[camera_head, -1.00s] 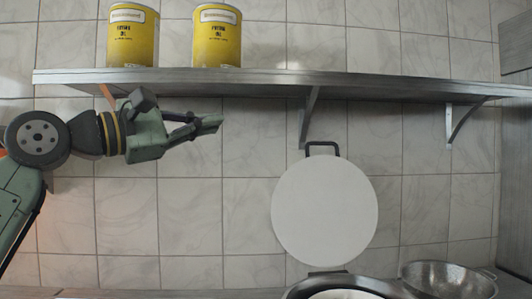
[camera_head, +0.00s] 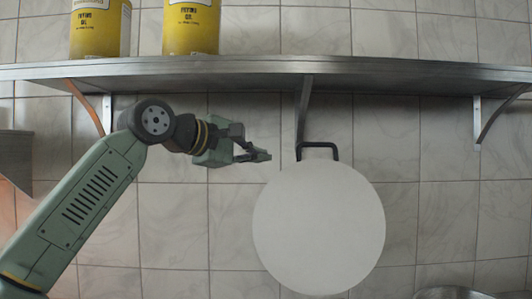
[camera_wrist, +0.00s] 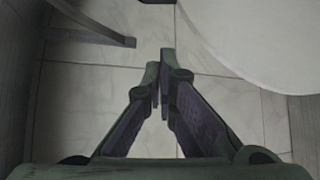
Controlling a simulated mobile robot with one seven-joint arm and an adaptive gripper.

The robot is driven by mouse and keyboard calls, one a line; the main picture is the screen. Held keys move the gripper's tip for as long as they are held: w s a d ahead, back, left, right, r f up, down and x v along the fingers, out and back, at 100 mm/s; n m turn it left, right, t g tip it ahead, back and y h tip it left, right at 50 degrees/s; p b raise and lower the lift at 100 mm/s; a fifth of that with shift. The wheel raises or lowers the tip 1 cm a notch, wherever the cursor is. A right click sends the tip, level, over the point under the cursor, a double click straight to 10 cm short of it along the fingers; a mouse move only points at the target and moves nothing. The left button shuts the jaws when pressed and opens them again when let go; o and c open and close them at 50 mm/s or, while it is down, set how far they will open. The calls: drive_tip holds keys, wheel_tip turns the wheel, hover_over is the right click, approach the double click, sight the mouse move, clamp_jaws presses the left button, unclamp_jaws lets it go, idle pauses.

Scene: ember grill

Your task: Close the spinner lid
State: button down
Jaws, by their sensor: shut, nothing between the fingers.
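The spinner lid (camera_head: 319,228) is a large white disc with a dark handle (camera_head: 317,149) at its top edge. It stands raised and open in front of the tiled wall. Its white edge also shows at the upper right of the wrist view (camera_wrist: 270,35). My gripper (camera_head: 266,156) is left of the handle, near the lid's upper left edge, and appears apart from both. Its fingertips meet in the wrist view (camera_wrist: 161,75), shut with nothing between them. The spinner's bowl below the lid is out of the head view.
A metal shelf (camera_head: 400,75) runs above my arm, with brackets (camera_head: 303,105) below it. Two yellow oil cans (camera_head: 190,27) stand on it. A metal bowl (camera_head: 453,294) shows at the bottom right edge. The wall right of the lid is clear.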

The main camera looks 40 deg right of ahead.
drive_tip(key=s+d+p, duration=0.2)
drive_tip(key=d, duration=0.3)
drive_tip(key=shift+s+d+f+p, duration=0.3)
drive_tip(key=shift+s+d+p, duration=0.05)
drive_tip(key=shift+d+p, duration=0.05)
